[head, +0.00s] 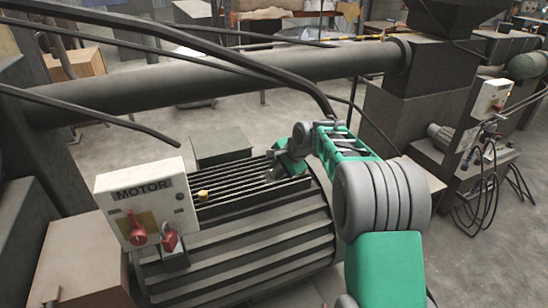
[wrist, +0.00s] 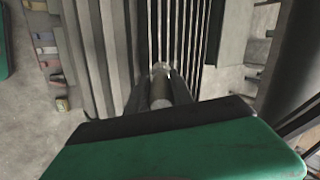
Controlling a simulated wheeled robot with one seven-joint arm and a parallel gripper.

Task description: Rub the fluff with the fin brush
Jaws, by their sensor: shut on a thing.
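The motor (head: 240,250) is a large ribbed grey body with a grille of parallel fins (head: 235,190) on top. My gripper (head: 276,172) is low over the right part of the fins, pointing down. In the wrist view my gripper (wrist: 161,88) is shut on a small pale, rounded thing, the fin brush (wrist: 160,68) as far as I can tell. Its end is over the narrow fins; I cannot tell if it touches them. The fingers hide most of it. I cannot make out the fluff in either view.
A white MOTOR switch box (head: 148,200) with red handles stands at the motor's left. A small yellow knob (head: 203,195) sits beside the fins. A thick grey pipe (head: 220,88) crosses behind, with black cables (head: 250,68) hanging above the motor.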

